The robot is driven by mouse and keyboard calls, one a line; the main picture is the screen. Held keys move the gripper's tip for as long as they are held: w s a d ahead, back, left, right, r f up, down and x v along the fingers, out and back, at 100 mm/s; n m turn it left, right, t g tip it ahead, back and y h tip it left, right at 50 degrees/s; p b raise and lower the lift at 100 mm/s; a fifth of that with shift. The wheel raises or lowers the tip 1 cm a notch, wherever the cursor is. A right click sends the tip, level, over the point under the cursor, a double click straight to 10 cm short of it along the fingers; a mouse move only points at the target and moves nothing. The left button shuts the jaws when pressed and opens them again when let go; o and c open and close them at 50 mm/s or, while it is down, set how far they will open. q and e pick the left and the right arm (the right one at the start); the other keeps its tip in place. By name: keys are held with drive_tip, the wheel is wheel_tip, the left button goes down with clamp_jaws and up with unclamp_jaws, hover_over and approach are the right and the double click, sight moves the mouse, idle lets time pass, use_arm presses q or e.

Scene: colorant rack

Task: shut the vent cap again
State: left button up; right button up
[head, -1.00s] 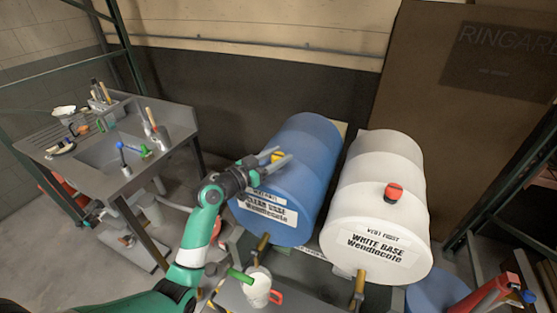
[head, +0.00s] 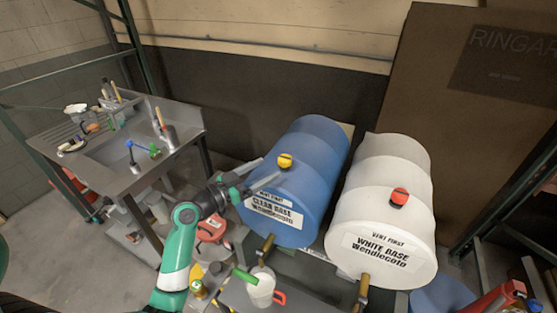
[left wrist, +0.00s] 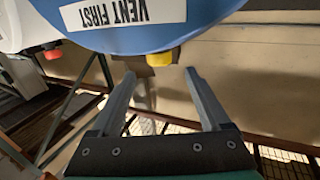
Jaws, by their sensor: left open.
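The yellow vent cap (head: 285,160) sits on the top of the blue drum (head: 325,150), whose label reads clear base. A red vent cap (head: 399,197) sits on the white drum (head: 385,220) beside it. My left gripper (head: 262,172) is open and empty, a little left of the yellow cap and apart from it. In the left wrist view the yellow cap (left wrist: 162,59) shows beyond and between the open fingertips (left wrist: 160,74). I cannot tell from these views whether the yellow cap is fully seated.
A white bucket (head: 261,288) with a green handle stands below the blue drum's tap. A grey sink bench (head: 175,160) with tools is at the left. A brown panel (head: 480,130) stands at the right behind the white drum.

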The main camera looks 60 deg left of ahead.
use_arm(q)
drive_tip(key=p+v, duration=0.2)
drive_tip(key=v, duration=0.1)
drive_tip(key=shift+s+d, duration=0.1)
drive_tip(key=shift+s, duration=0.15)
